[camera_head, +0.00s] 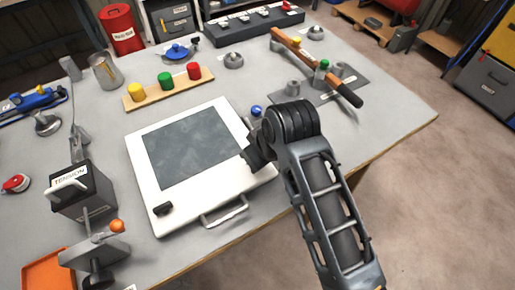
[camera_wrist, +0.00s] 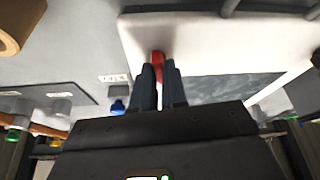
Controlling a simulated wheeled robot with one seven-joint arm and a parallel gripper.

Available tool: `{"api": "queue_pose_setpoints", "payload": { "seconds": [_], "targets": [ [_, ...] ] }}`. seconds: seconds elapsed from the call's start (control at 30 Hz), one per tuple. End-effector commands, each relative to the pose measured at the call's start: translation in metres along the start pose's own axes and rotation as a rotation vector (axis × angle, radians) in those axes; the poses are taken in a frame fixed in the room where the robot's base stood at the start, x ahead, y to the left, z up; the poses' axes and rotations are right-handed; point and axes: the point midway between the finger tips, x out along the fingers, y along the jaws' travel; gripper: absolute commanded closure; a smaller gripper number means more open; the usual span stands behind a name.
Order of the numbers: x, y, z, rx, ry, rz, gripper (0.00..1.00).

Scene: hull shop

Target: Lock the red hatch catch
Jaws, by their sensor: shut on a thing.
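The white hatch (camera_head: 168,216) with its dark grey panel lies on the workbench in the head view. The red hatch catch (camera_wrist: 158,57) shows in the wrist view near the hatch's edge, between my fingertips. My gripper (camera_wrist: 159,70) is shut on it. In the head view my gripper (camera_head: 250,155) reaches the hatch's right side, and the arm hides the red catch. A black catch (camera_head: 162,209) sits at the hatch's near left corner. How far the red catch is turned cannot be told.
A blue knob (camera_head: 256,111) stands close beside my wrist. A metal handle (camera_head: 225,212) is on the hatch's near side. A plate with a wooden-handled tool (camera_head: 348,95) lies to the right. A tension box (camera_head: 82,192) stands left. The bench's near right corner is clear.

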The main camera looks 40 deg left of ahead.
Motion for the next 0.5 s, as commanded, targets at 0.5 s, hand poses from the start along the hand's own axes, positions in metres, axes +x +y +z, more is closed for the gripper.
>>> {"api": "queue_pose_setpoints", "payload": {
  "seconds": [0.5],
  "targets": [
    [-0.0011,-0.0004,-0.0011,0.17,0.002,0.072,1.0]
  ]
}}
